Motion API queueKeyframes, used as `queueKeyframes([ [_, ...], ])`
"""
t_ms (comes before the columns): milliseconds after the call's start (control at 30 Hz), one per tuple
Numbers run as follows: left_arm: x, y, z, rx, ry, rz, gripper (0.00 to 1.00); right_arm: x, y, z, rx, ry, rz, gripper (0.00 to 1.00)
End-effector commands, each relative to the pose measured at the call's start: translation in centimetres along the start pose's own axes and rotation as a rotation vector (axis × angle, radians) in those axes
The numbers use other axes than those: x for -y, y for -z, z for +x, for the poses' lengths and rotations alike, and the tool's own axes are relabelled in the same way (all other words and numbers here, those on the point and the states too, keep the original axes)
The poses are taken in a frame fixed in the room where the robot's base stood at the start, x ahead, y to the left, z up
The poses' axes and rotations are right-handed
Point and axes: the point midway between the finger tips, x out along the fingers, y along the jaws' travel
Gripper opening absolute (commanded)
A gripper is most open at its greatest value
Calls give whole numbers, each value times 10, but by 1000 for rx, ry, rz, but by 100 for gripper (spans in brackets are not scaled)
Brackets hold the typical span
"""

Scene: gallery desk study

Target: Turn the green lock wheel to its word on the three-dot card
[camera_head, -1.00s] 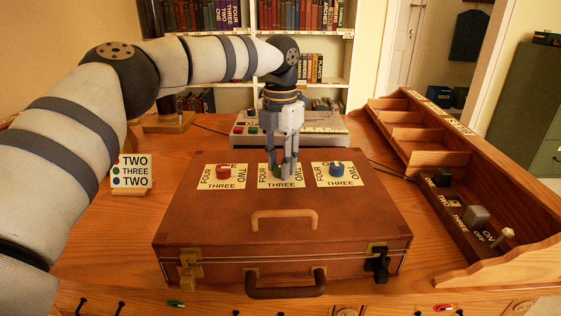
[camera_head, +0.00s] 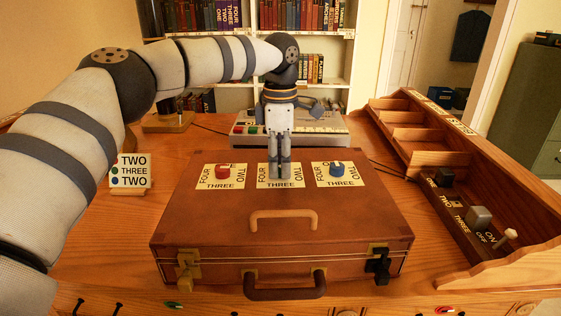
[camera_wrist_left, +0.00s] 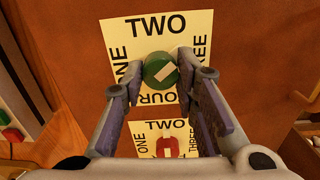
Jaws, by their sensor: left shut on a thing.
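The green lock wheel (camera_wrist_left: 160,68) sits on its word plate (camera_wrist_left: 128,38), with TWO, THREE, FOUR and ONE around it. Its pale bar lies slanted, with one end toward the corner between TWO and THREE; I cannot tell which end points. My left gripper (camera_head: 279,174) comes straight down over the middle plate (camera_head: 298,183) and is shut on the wheel, hiding it in the head view. In the left wrist view, the fingers hold it from both sides. The three-dot card (camera_head: 130,171) reads red TWO, green THREE, blue TWO. My right gripper is out of view.
The brown case (camera_head: 200,225) carries the red wheel (camera_head: 223,171) at left and the blue wheel (camera_head: 337,168) at right of the middle. A wooden sorter with switches (camera_head: 465,205) stands at right. A grey device (camera_head: 320,128) lies behind the case.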

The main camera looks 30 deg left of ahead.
Motion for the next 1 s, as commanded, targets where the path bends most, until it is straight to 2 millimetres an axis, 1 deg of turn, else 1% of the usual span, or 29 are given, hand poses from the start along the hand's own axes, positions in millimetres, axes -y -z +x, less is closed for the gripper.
queueKeyframes([
  [200,0,0,2,-2,4,203,0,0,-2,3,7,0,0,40],
  [500,1,0,2,-1,5,457,0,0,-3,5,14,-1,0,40],
  [733,1,0,2,-2,6,597,0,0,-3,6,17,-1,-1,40],
  [1000,1,0,2,-2,5,684,0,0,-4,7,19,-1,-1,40],
])
